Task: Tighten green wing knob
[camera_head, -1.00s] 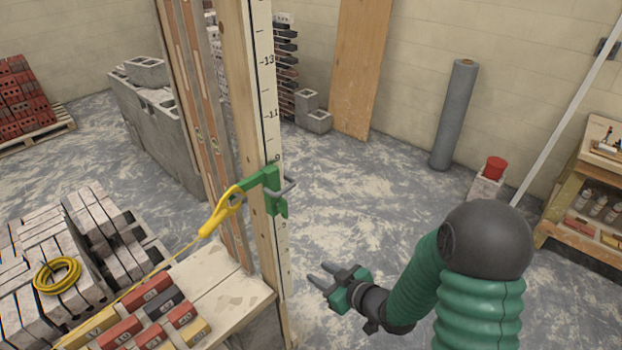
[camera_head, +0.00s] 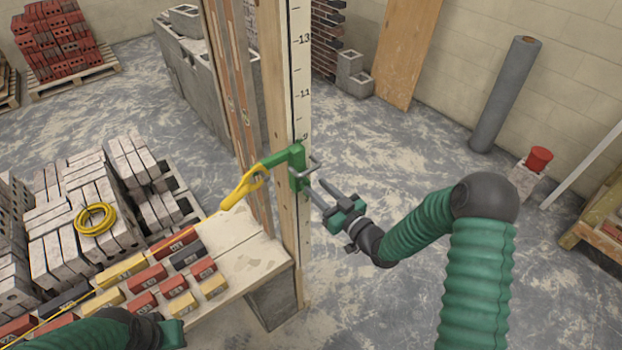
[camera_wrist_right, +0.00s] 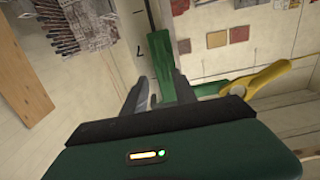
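A green clamp (camera_head: 297,165) sits on the tall wooden post with a number scale. A yellow line holder (camera_head: 241,187) hangs at the clamp's left. My right gripper (camera_head: 322,193) is open, just right of and below the clamp, fingers pointing at it.
A board (camera_head: 238,262) with rows of red, yellow and dark sample bricks lies left of the post. Grey blocks with a yellow cord coil (camera_head: 95,219) stand further left. A grey roll (camera_head: 505,95) and a red cup (camera_head: 540,158) are at the back right. The floor between is clear.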

